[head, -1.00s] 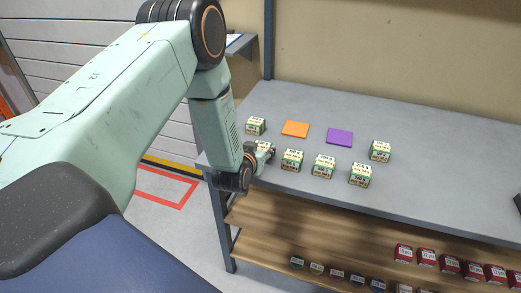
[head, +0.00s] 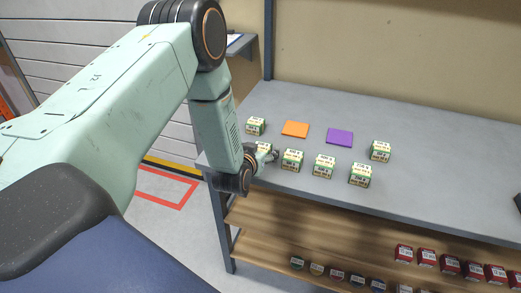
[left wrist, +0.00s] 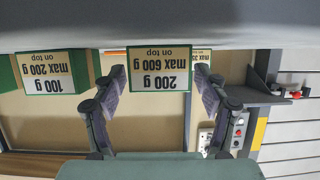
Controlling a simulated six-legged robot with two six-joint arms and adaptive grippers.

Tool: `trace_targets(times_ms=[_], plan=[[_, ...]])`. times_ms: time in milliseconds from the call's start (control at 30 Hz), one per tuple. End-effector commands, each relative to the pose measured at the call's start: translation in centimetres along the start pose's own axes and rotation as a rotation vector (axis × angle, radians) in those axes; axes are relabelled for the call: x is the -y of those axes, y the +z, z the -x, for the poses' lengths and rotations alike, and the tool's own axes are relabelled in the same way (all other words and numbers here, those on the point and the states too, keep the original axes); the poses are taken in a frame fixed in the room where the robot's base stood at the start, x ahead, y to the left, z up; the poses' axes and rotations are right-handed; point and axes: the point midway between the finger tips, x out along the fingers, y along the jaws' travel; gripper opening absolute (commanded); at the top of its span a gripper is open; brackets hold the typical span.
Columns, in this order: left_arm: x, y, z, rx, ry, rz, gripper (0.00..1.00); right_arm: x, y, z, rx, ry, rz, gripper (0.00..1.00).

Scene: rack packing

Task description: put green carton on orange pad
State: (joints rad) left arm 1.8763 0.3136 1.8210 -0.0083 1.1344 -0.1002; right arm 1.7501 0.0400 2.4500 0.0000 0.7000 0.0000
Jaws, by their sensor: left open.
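Several green-and-cream cartons stand on the grey table top. One green carton (head: 264,146) is at the left of the front row, partly hidden by my left gripper (head: 268,157). In the left wrist view, which is upside down, a carton labelled 200 g, max 600 g on top (left wrist: 159,71), is between the two fingers of the open left gripper (left wrist: 158,88). Contact cannot be told. The orange pad (head: 296,130) lies flat and bare behind the front row. My right gripper is not in view.
A purple pad (head: 340,138) lies bare right of the orange one. Other cartons stand at the back left (head: 256,126), in the front row (head: 292,160) and at the right (head: 380,151). Red boxes (head: 449,262) line the wooden shelf below.

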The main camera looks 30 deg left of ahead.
Motion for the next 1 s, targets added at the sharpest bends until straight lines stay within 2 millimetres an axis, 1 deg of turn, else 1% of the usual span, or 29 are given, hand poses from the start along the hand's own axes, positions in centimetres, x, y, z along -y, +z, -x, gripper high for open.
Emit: trace_targets(times_ms=[67,167,400,500,633,833,867,933,967,1000], plan=[[0.0,0.1,-0.1,0.0,0.0,0.0,0.73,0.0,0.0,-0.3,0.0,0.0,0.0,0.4],[0.0,0.0,1.1,0.002,0.0,0.001,0.73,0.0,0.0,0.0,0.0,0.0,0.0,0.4],[-0.1,0.1,5.0,0.002,0.0,0.001,0.73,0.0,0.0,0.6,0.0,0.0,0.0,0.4],[-0.1,0.2,6.3,0.002,0.0,0.001,0.73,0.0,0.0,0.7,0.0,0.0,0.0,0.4],[-0.1,0.1,7.4,0.0,0.0,0.001,0.73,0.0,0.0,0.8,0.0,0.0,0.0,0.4],[-0.1,0.3,7.9,0.003,0.001,0.0,0.73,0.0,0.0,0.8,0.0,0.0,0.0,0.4],[-0.2,0.6,8.0,0.012,0.004,-0.001,0.73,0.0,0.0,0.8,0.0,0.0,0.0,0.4],[-0.8,2.2,8.6,0.067,0.02,-0.009,0.73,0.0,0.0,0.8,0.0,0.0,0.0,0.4],[-1.3,3.5,9.2,0.109,0.031,-0.014,0.73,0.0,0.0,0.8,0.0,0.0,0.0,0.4],[-1.9,5.5,10.2,0.179,0.048,-0.022,0.73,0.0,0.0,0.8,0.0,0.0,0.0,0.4]])
